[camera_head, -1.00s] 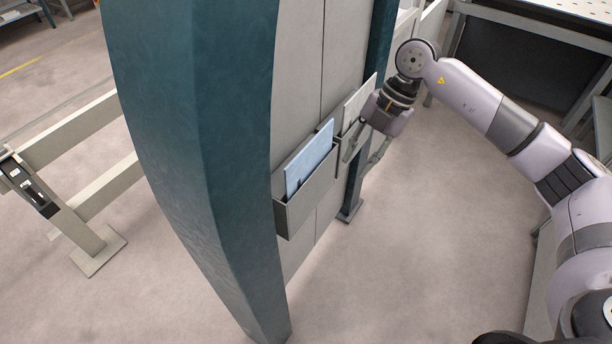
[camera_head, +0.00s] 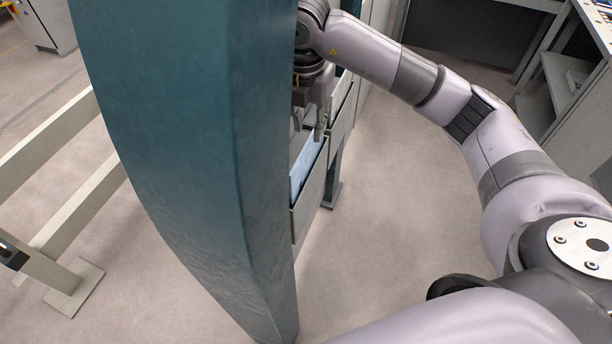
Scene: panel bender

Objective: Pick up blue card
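The blue card (camera_head: 304,168) stands in a grey wall holder (camera_head: 312,200), partly hidden by the green column on its left. My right gripper (camera_head: 309,122) points down just above the card's top edge, its fingers apart with a gap between them. Whether a finger touches the card I cannot tell. The column hides part of the gripper's left side. My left gripper is not in view.
A dark green column (camera_head: 190,150) stands directly left of the card holder. A second grey holder (camera_head: 341,106) is farther back on the same panel. Pale rails (camera_head: 60,130) lie to the left. The floor (camera_head: 385,210) right of the holder is clear.

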